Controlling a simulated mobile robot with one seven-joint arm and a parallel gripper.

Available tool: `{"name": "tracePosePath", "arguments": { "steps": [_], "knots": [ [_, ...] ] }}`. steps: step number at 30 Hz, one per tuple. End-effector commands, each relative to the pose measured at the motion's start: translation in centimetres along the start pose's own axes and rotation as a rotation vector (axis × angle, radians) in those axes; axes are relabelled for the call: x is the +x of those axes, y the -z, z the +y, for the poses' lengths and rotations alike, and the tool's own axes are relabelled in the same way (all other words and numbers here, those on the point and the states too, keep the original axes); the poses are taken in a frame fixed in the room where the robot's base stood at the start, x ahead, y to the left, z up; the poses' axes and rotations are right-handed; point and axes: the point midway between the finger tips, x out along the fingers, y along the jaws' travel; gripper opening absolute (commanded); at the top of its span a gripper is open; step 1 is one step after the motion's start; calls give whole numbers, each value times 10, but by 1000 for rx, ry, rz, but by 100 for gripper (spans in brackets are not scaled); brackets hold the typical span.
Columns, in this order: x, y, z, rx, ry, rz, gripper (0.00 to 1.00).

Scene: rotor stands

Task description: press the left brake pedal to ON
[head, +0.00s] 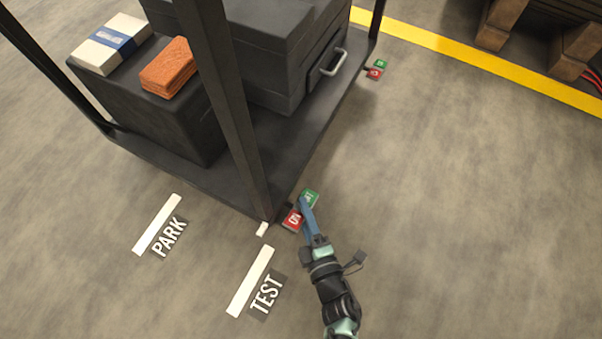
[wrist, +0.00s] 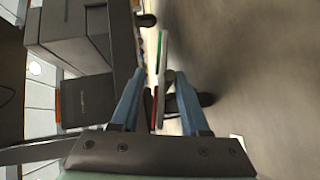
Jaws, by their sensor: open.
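A brake pedal with a red plate (head: 292,219) and a green plate (head: 312,194) sits low at the near corner of the dark cart. The red plate's lettering looks like ON; the green plate's is partly covered. A second red and green pedal (head: 377,69) sits farther along the same side. My gripper (head: 304,203) is at the near pedal, its blue fingers overlapping the plates in the head view. In the wrist view my open gripper (wrist: 160,74) has the pedal, with its green edge (wrist: 163,45), between and beyond the fingers. I cannot tell contact or which way the pedal is tilted.
The cart's frame post (head: 228,100) rises just left of the near pedal. Dark cases (head: 150,110) and an orange block (head: 167,67) stand on the cart. Floor markings read PARK (head: 169,238) and TEST (head: 267,294). The floor to the right is clear up to the yellow line (head: 480,60).

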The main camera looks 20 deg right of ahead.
Motion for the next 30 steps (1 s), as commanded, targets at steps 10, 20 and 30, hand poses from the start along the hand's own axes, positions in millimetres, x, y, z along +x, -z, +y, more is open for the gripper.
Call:
{"name": "tracePosePath", "arguments": {
  "steps": [10, 20, 30],
  "knots": [
    [23, 0, 0, 0, 0, -1, 45],
    [23, 0, 0, 0, 0, 0, 20],
    [22, 0, 0, 1, 0, 0, 0]
  ]
}}
